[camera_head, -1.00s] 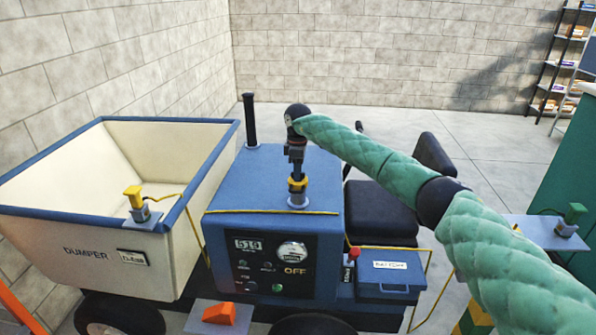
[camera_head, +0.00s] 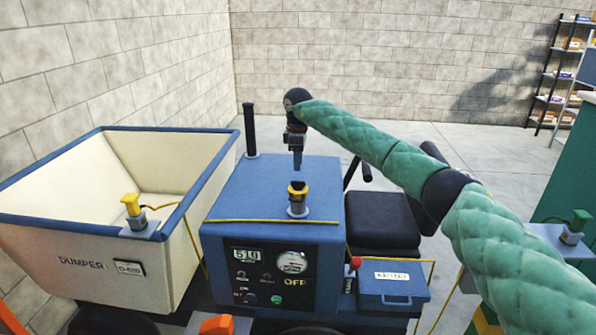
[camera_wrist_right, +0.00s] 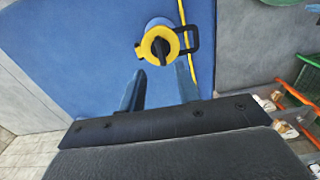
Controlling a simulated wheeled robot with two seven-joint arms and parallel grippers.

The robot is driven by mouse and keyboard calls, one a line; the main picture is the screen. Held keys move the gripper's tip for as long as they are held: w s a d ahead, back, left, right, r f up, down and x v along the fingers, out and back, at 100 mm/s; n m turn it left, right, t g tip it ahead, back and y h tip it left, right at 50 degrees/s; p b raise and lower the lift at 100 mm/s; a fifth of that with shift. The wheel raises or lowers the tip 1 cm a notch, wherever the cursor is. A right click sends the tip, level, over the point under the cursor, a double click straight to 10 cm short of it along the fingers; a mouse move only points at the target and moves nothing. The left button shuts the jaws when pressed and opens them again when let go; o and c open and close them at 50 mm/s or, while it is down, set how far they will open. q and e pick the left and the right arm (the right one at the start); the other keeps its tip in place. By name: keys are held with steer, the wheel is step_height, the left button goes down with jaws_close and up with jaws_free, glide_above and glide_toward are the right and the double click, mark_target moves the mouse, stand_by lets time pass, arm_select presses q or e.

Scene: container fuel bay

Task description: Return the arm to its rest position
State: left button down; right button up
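My right arm, in a green quilted sleeve, comes in from the right in the head view. Its gripper (camera_head: 297,161) points down above the blue machine hood (camera_head: 258,185), over a yellow and black cap (camera_head: 297,188) on a grey filler neck. A gap shows between the gripper and the cap. In the right wrist view, the two fingers (camera_wrist_right: 161,88) are apart with nothing between them. The yellow cap (camera_wrist_right: 159,45) with its black handle sits beyond the fingertips. My left gripper is not in view.
A cream dumper skip (camera_head: 100,232) with a blue rim stands at the left. A dark exhaust pipe (camera_head: 250,130) rises behind the hood. A black seat (camera_head: 380,215) and blue box (camera_head: 392,285) lie right, under my arm. Open floor (camera_head: 480,150) lies behind.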

steer(key=shift+r, duration=0.3)
